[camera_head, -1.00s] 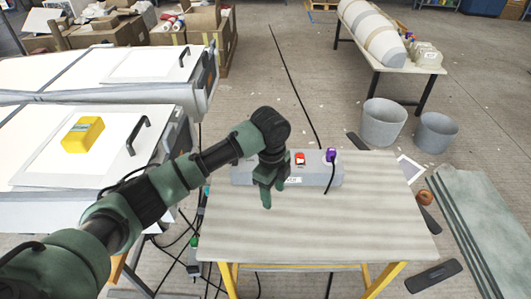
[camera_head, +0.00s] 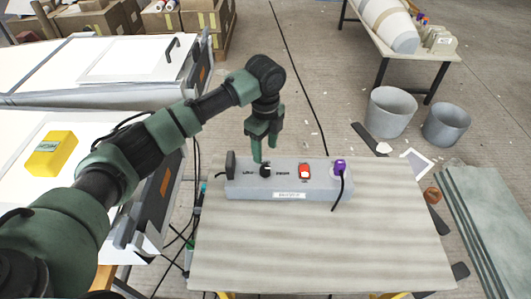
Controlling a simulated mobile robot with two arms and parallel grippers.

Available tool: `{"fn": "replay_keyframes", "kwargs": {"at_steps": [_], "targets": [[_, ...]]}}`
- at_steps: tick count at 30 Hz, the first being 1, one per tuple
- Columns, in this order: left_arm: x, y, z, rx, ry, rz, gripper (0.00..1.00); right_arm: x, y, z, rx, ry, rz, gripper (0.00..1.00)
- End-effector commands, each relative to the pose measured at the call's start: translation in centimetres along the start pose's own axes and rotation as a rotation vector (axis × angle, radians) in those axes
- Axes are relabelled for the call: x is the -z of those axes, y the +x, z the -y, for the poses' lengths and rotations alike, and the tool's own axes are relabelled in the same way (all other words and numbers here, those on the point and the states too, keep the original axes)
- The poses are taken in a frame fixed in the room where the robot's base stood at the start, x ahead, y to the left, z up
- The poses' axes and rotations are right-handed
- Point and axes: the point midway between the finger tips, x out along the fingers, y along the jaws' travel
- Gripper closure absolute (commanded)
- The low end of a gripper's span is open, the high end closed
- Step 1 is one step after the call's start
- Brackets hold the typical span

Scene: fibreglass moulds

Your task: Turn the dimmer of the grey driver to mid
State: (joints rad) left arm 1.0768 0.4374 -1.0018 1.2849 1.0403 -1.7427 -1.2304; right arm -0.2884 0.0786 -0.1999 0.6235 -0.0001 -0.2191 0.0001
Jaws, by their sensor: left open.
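The grey driver (camera_head: 240,190) is a long box lying across the back of the bench. Its dimmer, a black knob (camera_head: 265,171), is on the left part of its top face, between small dark markings too small to read. A red switch (camera_head: 304,171) and a purple plug (camera_head: 340,167) with a black cable are further right on it. My left gripper (camera_head: 264,152) is open, pointing down, with its fingertips just above and behind the dimmer. I cannot tell whether a fingertip touches the knob. My right gripper is not in view.
The bench (camera_head: 310,245) is clear in front of the driver. A yellow box (camera_head: 50,154) sits on a white mould at left. Two grey buckets (camera_head: 390,112) stand on the floor at right, near stacked boards (camera_head: 495,225). Cables hang left of the bench.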

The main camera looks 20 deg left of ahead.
Motion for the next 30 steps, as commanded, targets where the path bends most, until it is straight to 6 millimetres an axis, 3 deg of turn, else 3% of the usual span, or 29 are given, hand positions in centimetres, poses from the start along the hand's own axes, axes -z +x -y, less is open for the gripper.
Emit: {"fn": "replay_keyframes", "kwargs": {"at_steps": [5, 12, 15, 27, 30], "targets": [[0.1, 1.9, -0.1, -0.005, 0.0, -0.001, 0.47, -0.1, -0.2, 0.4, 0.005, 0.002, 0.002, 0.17], [0.1, 5.7, -0.1, -0.003, 0.0, 0.001, 0.47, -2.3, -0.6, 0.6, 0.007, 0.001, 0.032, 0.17], [0.1, 6.8, -0.1, -0.003, 0.0, 0.0, 0.47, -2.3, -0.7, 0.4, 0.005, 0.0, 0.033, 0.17], [0.0, 7.8, -0.1, -0.001, 0.001, 0.0, 0.47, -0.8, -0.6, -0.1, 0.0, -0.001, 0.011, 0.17], [0.0, 7.8, -0.1, -0.001, 0.001, 0.0, 0.75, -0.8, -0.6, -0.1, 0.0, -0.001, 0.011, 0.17]]}}
